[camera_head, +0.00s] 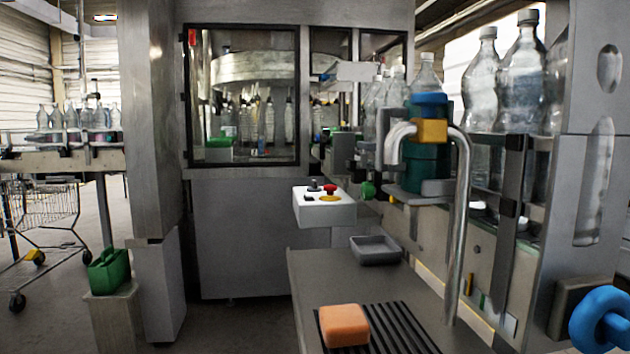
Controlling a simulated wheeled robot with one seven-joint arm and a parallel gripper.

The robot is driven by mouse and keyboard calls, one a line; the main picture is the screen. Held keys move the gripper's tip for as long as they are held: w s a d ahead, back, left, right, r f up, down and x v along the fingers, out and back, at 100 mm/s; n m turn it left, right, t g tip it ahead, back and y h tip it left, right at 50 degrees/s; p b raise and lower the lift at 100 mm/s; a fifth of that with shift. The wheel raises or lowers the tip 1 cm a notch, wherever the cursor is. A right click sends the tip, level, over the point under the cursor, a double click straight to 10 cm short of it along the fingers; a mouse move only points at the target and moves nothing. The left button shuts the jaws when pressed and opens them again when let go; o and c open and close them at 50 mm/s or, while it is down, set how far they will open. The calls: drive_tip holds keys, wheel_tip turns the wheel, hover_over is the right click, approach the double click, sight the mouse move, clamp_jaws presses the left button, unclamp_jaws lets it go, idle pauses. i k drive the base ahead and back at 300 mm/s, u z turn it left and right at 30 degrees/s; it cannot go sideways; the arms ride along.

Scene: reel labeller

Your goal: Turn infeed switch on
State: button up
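A white control box (325,208) stands in the middle of the view, in front of the grey machine cabinet. Its top carries a small dark knob or switch (314,186), a red button (330,189), a yellow patch (330,198) and a small black part (309,198). I cannot read any label, so I cannot tell which of these is the infeed switch or how it is set. My gripper is not in this view.
A grey bench (400,290) in front holds a grey tray (375,250), an orange block (344,326) and a black slatted rack (392,327). A bent metal pipe (462,230) rises at its right. A blue wheel (598,318) is lower right. A green can (109,271) stands left.

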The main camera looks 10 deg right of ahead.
sight(314, 188)
drive_tip(key=z, duration=0.25)
drive_tip(key=k, duration=0.3)
drive_tip(key=u, duration=1.4)
drive_tip(key=i, duration=1.7)
drive_tip(key=z, duration=0.55)
